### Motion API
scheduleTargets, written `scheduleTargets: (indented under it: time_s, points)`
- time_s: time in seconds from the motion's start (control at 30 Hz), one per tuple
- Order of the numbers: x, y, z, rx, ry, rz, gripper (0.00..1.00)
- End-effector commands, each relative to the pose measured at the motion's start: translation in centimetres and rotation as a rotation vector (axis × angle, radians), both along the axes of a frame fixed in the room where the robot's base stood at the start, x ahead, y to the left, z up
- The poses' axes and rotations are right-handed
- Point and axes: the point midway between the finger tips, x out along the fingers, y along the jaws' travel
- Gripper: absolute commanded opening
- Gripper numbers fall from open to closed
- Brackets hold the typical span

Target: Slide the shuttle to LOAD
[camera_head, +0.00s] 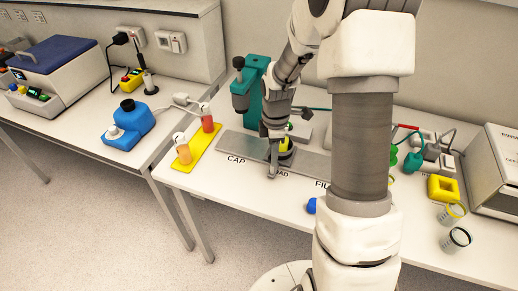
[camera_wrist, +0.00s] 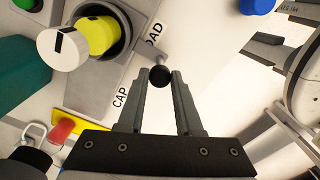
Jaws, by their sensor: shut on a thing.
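The shuttle is a grey carriage with a dark round holder (camera_head: 286,157) on the flat metal rail (camera_head: 313,162); a yellow piece stands in the holder. The holder also shows at upper left in the wrist view (camera_wrist: 126,30). The rail is labelled CAP, LOAD and FILL, with LOAD partly covered. A short rod runs from the shuttle to a round black knob (camera_wrist: 160,76). My gripper (camera_head: 272,174) is shut on this knob, with a fingertip on each side. The knob lies between the CAP and LOAD labels, close to the start of LOAD.
A teal press (camera_head: 252,88) stands behind the rail's CAP end. A yellow rack (camera_head: 198,149) with red and orange sample bottles is at left. A blue object (camera_head: 311,206) lies in front near FILL. Clear cups (camera_head: 455,240) stand at right. My arm hides the rail's right part.

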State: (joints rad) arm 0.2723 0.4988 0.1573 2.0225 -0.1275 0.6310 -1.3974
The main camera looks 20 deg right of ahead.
Motion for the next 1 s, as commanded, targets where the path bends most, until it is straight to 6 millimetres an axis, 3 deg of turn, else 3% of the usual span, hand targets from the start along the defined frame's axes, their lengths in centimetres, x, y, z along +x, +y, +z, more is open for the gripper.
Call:
scheduleTargets:
  time_s: [0.2, 0.53, 0.57, 0.7, 1.0]
  points:
    - [-0.85, -1.4, 0.12, -0.002, -0.007, -0.001, 0.0]
    - [-0.9, -1.41, 0.1, -0.002, -0.006, 0.0, 0.0]
    - [-0.9, -1.41, 0.1, -0.002, -0.006, 0.0, 0.39]
    - [-0.93, -1.36, 0.07, -0.001, -0.005, 0.0, 0.64]
    - [-0.99, -1.3, 0.1, -0.001, -0.003, 0.0, 0.64]
